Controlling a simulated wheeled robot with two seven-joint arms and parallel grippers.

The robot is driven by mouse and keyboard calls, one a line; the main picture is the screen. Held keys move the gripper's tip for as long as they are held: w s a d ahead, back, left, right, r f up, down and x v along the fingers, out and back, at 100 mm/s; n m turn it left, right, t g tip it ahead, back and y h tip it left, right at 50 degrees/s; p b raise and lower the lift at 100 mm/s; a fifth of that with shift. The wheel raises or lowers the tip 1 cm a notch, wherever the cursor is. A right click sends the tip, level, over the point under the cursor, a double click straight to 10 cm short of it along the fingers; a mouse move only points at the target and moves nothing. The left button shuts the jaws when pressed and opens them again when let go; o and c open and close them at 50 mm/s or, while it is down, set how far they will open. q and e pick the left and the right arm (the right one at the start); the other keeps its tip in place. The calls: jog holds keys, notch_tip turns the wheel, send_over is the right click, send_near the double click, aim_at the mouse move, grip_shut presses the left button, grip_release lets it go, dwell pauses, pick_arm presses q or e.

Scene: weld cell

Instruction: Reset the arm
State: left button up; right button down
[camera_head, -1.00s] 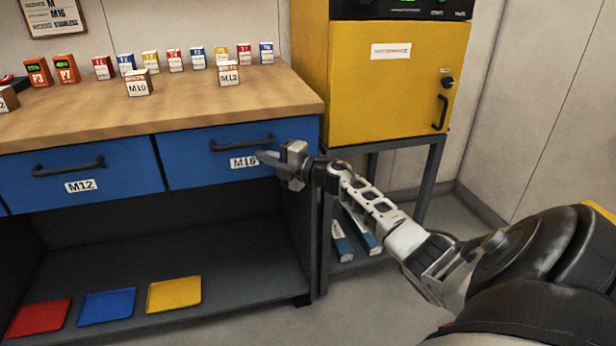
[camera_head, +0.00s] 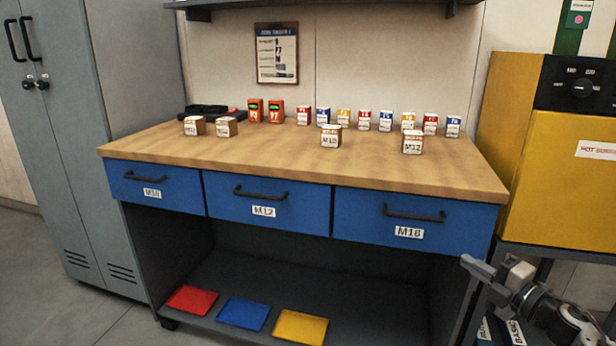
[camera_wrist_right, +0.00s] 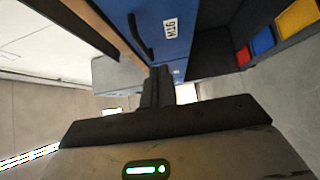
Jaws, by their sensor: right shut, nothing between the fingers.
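My right gripper (camera_head: 489,275) shows at the lower right of the head view, in front of the bench's right end and below the yellow cabinet. Its fingers are shut with nothing between them. In the right wrist view the shut fingers (camera_wrist_right: 158,86) point toward the blue drawer fronts, with the M16 drawer (camera_wrist_right: 172,30) just beyond and above them. The M16 drawer also shows in the head view (camera_head: 440,233), closed. My left gripper is in neither view.
A wooden-topped bench (camera_head: 270,165) carries several small boxes and two orange devices. Red (camera_head: 192,299), blue (camera_head: 243,313) and yellow (camera_head: 300,326) trays lie on its lower shelf. A grey locker (camera_head: 90,130) stands left, a yellow cabinet (camera_head: 560,210) right. Floor at the left is clear.

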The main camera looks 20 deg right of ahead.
pick_arm(q)
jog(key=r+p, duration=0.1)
jog(key=p, duration=0.2)
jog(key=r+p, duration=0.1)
jog(key=p, duration=0.2)
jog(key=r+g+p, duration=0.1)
jog(key=p, duration=0.2)
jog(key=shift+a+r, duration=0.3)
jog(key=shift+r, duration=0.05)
pick_arm(e)
jog(key=s+a+f+m+g, duration=0.2)
jog(key=s+a+m, duration=0.4)
jog(key=a, duration=0.5)
jog(key=s+a+f+m+g, duration=0.1)
jog(key=s+a+m+g, duration=0.1)
jog(key=s+a+m, duration=0.4)
jog(key=s+a+f+m+g+h, duration=0.1)
jog(key=s+a+m, duration=0.5)
jog(key=a, duration=1)
jog(key=shift+s+f+m+g, duration=0.4)
jog(key=shift+s+f+g, duration=0.4)
jog(key=shift+f, duration=0.05)
jog(key=shift+a, duration=0.1)
